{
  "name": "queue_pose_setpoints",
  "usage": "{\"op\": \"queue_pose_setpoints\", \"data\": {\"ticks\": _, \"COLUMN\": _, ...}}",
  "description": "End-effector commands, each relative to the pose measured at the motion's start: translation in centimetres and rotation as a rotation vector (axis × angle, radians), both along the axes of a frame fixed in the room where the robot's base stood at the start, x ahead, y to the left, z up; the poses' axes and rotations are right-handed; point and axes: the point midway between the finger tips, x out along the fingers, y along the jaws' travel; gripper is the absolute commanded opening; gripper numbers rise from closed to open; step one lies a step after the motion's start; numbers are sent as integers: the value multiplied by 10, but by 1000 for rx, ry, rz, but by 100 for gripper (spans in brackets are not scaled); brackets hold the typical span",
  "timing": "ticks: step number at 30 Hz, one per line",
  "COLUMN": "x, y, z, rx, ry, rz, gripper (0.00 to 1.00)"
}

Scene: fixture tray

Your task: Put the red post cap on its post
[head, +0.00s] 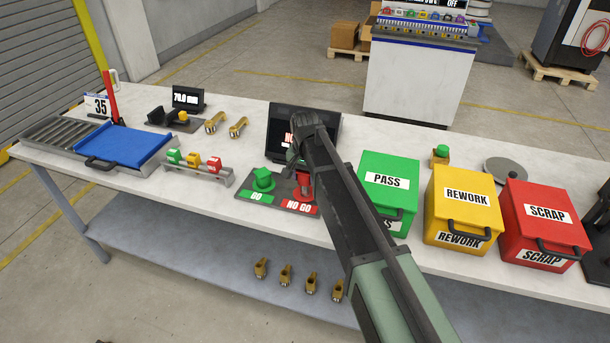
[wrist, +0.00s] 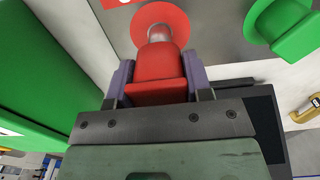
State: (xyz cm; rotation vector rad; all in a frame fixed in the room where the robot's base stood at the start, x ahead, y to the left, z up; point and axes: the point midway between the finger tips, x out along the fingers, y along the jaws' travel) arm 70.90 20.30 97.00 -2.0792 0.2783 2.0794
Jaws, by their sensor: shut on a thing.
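My gripper (wrist: 158,76) is shut on the red post cap (wrist: 157,92), one finger on each side of it. Beyond the cap, the wrist view shows a short silver post (wrist: 159,34) on a round red base (wrist: 149,14). The cap is lined up with the post, and silver shows between cap and base. I cannot tell whether the cap is around the post's top. In the head view my gripper (head: 296,153) is over the NO GO side of the grey stand (head: 281,194), and my arm hides part of it. Red (head: 304,184) shows below the gripper.
A green cap (head: 263,180) stands on the GO side, left of the red post. The green PASS bin (head: 384,166) is close on the right, with REWORK (head: 464,192) and SCRAP (head: 548,211) bins beyond. A dark screen (head: 329,128) stands behind.

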Motion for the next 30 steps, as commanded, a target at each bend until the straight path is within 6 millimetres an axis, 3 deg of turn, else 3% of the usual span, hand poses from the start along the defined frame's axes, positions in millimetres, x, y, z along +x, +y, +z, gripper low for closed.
{"op": "queue_pose_setpoints", "data": {"ticks": 30, "x": 0, "y": 0, "z": -14, "rx": 0, "ry": 0, "rz": 0, "gripper": 24}}
